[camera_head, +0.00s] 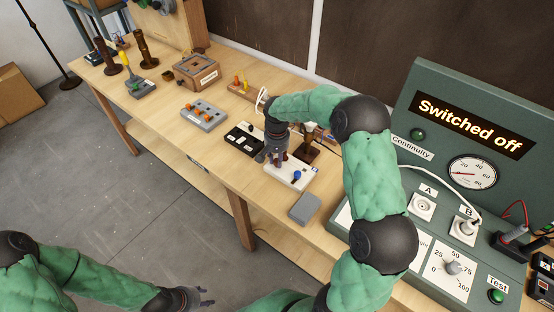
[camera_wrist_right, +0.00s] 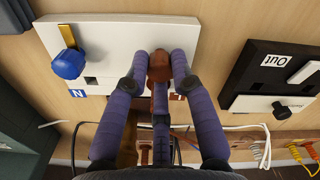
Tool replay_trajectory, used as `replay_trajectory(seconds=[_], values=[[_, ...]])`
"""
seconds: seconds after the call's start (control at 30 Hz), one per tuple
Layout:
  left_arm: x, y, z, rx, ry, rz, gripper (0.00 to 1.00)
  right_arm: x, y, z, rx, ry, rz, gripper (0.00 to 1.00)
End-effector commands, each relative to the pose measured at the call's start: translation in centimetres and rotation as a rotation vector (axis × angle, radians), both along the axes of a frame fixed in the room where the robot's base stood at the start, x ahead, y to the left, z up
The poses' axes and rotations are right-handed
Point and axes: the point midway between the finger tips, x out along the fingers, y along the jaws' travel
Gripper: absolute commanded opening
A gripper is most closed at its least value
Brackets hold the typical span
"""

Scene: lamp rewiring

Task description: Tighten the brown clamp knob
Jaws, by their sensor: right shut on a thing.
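The brown clamp knob (camera_wrist_right: 160,68) stands on a white terminal block (camera_wrist_right: 115,38), seen in the right wrist view. My right gripper (camera_wrist_right: 161,60) is shut on the knob, with a finger on each side of it. In the head view my right gripper (camera_head: 273,160) reaches down onto the white block (camera_head: 290,179), and its fingers mostly hide the knob. A blue knob (camera_wrist_right: 68,63) beside an "N" label is on the same block, apart from the fingers; it also shows in the head view (camera_head: 297,175). My left gripper (camera_head: 205,297) is open and empty, low in front of the bench.
A black-and-white box (camera_head: 243,139) marked "Out" sits beside the block. A grey block (camera_head: 304,208) lies near the bench's front edge. The green test panel (camera_head: 420,185) reads "Switched off". Cables run behind the block. Grey sockets (camera_head: 203,115) and tools stand further left.

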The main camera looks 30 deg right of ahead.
Motion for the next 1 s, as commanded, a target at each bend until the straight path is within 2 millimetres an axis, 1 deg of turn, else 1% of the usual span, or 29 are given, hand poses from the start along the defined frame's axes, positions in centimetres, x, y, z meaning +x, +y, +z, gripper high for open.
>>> replay_trajectory(seconds=[0.2,0.5,0.7,1.0], values=[[0.01,0.00,-0.42,0.000,0.000,0.000,0.40,0.15,-0.06,0.08,0.000,-0.006,-0.177,0.00],[0.00,0.01,-0.70,0.000,0.000,0.000,0.40,0.16,-0.08,0.12,0.000,-0.006,-0.338,0.00],[0.00,0.00,-0.78,0.000,0.000,0.000,0.40,0.15,-0.07,0.14,-0.001,-0.006,-0.387,0.00],[0.00,0.00,-0.78,0.000,0.000,0.000,0.40,0.16,-0.09,0.17,0.000,-0.006,-0.402,0.00]])
